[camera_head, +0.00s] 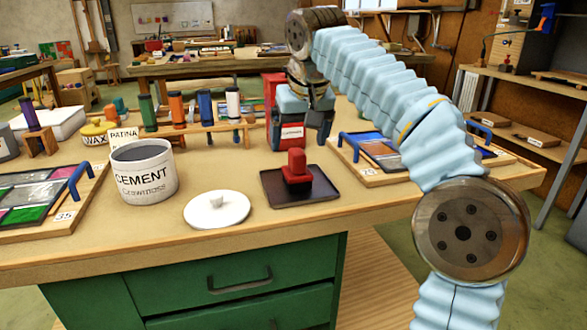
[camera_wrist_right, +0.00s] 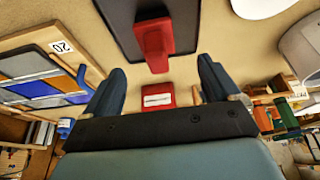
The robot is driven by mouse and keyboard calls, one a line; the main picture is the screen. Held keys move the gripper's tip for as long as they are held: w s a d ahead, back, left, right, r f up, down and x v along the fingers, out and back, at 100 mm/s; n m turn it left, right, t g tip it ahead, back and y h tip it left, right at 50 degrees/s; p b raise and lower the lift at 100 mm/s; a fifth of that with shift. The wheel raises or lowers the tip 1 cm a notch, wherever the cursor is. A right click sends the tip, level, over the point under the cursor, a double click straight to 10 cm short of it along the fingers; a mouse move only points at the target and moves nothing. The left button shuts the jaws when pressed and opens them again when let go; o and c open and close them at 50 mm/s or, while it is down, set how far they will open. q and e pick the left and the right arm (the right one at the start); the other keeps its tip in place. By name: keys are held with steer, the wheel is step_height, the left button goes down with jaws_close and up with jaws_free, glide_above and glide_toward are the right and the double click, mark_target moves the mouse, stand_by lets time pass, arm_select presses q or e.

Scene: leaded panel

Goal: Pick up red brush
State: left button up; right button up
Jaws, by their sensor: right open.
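A red, upright, block-like piece (camera_head: 296,172) stands on a dark square tray (camera_head: 322,185) at the table's middle front; it is the red thing nearest to a brush, though I cannot make out bristles. It also shows in the right wrist view (camera_wrist_right: 153,42), beyond my fingertips. My right gripper (camera_head: 300,128) points down behind the dark tray, open, its fingers on either side of a red labelled box (camera_head: 291,134). That box shows between the fingers in the wrist view (camera_wrist_right: 158,99); I cannot tell if they touch it. My left gripper is not in view.
A cement pot (camera_head: 143,175) and a white lid (camera_head: 217,209) stand left of the dark tray. A rack (camera_head: 205,128) of coloured handled tools is behind them. Glass trays with blue handles lie left (camera_head: 40,197) and right (camera_head: 375,152). Free tabletop lies in front.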

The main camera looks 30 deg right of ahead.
mark_target(297, 154)
steer(key=x, duration=0.4)
steer(key=shift+w+f, duration=0.1)
steer(key=shift+f, duration=0.2)
steer(key=x, duration=0.5)
steer(key=shift+d, duration=0.25)
steer(key=c, duration=1.2)
